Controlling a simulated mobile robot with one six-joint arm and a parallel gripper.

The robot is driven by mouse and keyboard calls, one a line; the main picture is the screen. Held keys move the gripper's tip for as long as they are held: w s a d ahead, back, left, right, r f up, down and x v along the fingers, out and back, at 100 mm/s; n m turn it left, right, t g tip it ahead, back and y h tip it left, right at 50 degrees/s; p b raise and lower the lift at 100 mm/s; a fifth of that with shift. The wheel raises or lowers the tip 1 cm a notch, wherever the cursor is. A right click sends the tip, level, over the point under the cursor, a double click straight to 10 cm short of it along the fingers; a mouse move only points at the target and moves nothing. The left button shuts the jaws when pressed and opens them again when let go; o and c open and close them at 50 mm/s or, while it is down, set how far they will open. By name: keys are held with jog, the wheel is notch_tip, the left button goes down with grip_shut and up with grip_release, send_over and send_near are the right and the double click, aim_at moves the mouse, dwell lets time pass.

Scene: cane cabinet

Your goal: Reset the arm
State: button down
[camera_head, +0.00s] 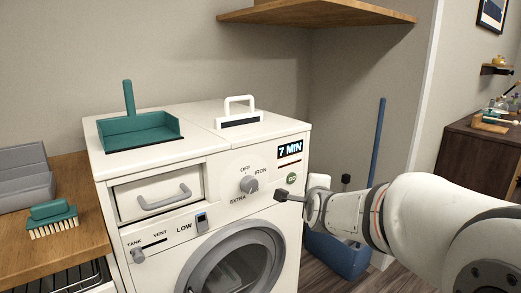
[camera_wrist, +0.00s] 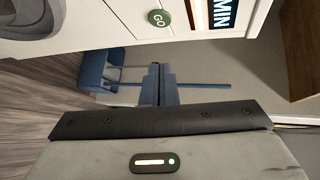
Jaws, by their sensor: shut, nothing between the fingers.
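My arm reaches in from the right in the camera_head view. My gripper (camera_head: 282,195) is shut and empty, in front of the right side of the white machine's (camera_head: 292,220) front panel, just below the green GO button (camera_head: 291,178). I cannot tell whether the tips touch the panel. In the camera_wrist view the closed fingers of my gripper (camera_wrist: 157,68) point toward the machine, and the GO button (camera_wrist: 159,18) shows above them. The display (camera_head: 289,149) reads 7 MIN.
A teal dustpan (camera_head: 140,132) and a white-handled piece (camera_head: 239,113) are on the machine's top. A teal brush (camera_head: 53,217) lies on the wooden counter (camera_head: 88,240) at left. A blue bin (camera_head: 338,255) and blue pole (camera_head: 376,145) stand right of the machine. A shelf (camera_head: 315,14) hangs above.

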jog(key=s+r+n+g+p, duration=0.3)
jog(key=s+n+p, duration=0.3)
jog(key=s, duration=0.3)
jog(key=s+d+r+n+g+p, duration=0.1)
jog(key=s+r+n+g+p, duration=0.3)
jog(key=s+n+p, duration=0.3)
jog(key=s+r+n+g+p, duration=0.4)
jog(key=s+p, duration=0.4)
jog(key=s, duration=0.5)
jog(key=n+g, duration=0.1)
jog(key=n, duration=0.1)
jog(key=shift+s+d+r+n+y, duration=0.15)
jog(key=shift+s+n+y, duration=0.1)
jog(key=shift+n+y, duration=0.05)
